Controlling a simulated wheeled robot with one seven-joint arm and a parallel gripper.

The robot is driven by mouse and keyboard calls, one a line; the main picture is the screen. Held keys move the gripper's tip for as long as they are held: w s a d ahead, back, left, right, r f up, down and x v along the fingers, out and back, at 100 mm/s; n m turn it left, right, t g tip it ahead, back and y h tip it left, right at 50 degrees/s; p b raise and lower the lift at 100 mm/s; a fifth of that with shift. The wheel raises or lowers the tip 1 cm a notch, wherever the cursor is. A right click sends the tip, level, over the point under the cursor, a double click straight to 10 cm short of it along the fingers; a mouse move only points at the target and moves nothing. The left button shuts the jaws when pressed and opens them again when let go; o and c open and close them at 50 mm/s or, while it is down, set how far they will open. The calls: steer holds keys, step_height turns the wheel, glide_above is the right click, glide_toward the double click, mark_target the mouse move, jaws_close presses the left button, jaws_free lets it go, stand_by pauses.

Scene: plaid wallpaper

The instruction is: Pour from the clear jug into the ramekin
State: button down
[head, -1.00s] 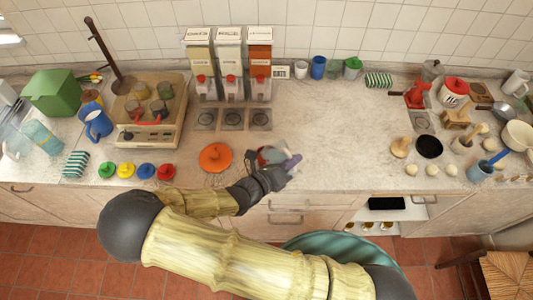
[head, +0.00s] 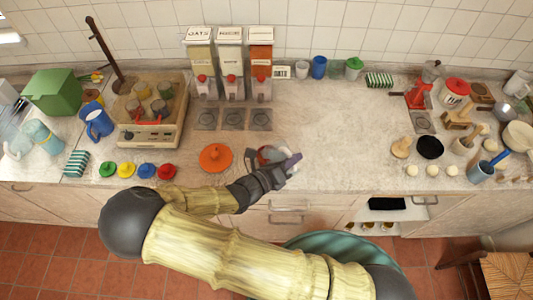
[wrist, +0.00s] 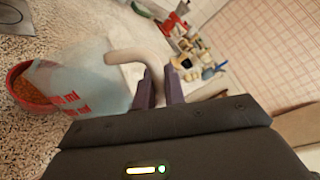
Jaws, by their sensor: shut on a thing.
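The clear jug (wrist: 82,80) is see-through and pale, with red marks on its side. It fills the left middle of the wrist view. My gripper (wrist: 160,92) is shut on its curved pale handle. A red round dish (wrist: 18,84) with orange-brown contents stands on the counter just beyond the jug, which hides part of it; I take it to be the ramekin. In the head view my gripper (head: 289,166) is over the front of the counter, and the jug and dish are largely hidden there. I cannot tell how full the jug is or whether anything flows.
An orange lid-like thing (head: 215,157) lies left of my gripper. Several coloured lids (head: 146,170) line the left front edge. Dispensers (head: 230,62) stand at the back.

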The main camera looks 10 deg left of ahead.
steer(key=shift+a+r, duration=0.1)
steer(key=shift+r, duration=0.1)
stand_by(0.5)
steer(key=shift+s+d+f, duration=0.2)
steer(key=shift+d+f, duration=0.05)
steer(key=shift+f, duration=0.1)
steer(key=m, duration=0.1)
steer(key=s+d+f+m+b, duration=0.1)
steer(key=m, duration=0.1)
steer(key=shift+s+d+t, duration=0.25)
steer(key=shift+d+t, duration=0.05)
steer(key=shift+f, duration=0.15)
steer(key=shift+s+d+f+m+b, duration=0.3)
steer(key=shift+d+f+m+b, duration=0.1)
steer(key=shift+f+b, duration=0.15)
